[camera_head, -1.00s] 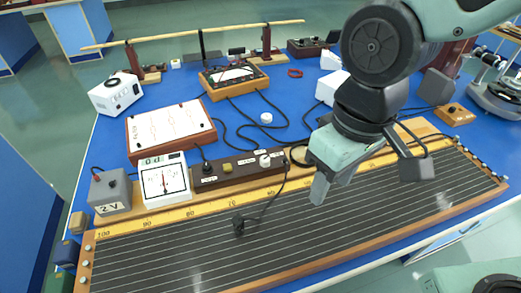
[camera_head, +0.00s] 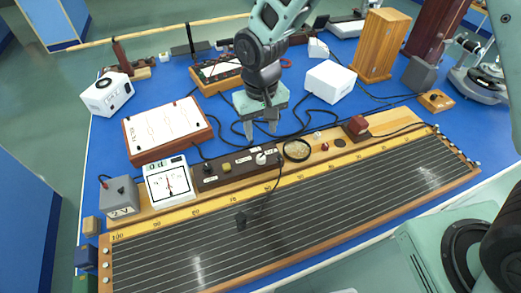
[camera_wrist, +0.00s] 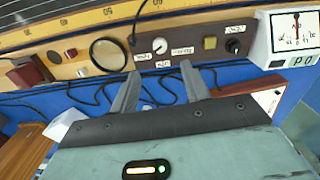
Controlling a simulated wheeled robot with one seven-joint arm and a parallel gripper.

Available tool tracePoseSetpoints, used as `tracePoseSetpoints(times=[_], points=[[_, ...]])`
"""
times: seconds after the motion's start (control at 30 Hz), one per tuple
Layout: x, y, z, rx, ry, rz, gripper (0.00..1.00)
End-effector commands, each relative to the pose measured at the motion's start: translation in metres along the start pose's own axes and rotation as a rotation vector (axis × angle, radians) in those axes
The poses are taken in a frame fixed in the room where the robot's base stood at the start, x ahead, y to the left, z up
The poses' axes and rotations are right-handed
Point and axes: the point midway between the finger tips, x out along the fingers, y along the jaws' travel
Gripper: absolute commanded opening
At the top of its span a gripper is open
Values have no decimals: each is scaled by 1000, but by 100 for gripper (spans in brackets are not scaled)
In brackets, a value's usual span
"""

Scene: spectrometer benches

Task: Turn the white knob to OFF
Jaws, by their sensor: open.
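The white knob (camera_head: 261,158) sits at the right end of a dark brown control box (camera_head: 238,168) lying along the back of the long wire board. In the wrist view the white knob (camera_wrist: 159,46) is round with a dark pointer mark, and small labels are beside it; their words are too small to read surely. My gripper (camera_head: 261,131) is open, pointing down just behind the box. In the wrist view the gripper (camera_wrist: 160,70) has its two fingers apart, with the knob beyond the tips, lined up between them. Nothing is between the fingers.
A yellow button (camera_wrist: 210,43) and a black knob (camera_wrist: 233,46) share the box. A meter (camera_head: 168,182) stands left of it; a round black-rimmed lens (camera_head: 297,150) lies right. Black cables cross the bench behind. A white box (camera_head: 330,81) stands further back.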

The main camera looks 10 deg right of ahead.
Motion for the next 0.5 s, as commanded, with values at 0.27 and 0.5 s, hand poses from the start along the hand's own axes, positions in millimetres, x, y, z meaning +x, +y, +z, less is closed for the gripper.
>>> tracePoseSetpoints(times=[0.27, 0.5], points=[[57, 0, 1, -1, -5, 1, 47], [91, 0, 1, 0, -2, 1, 47]])
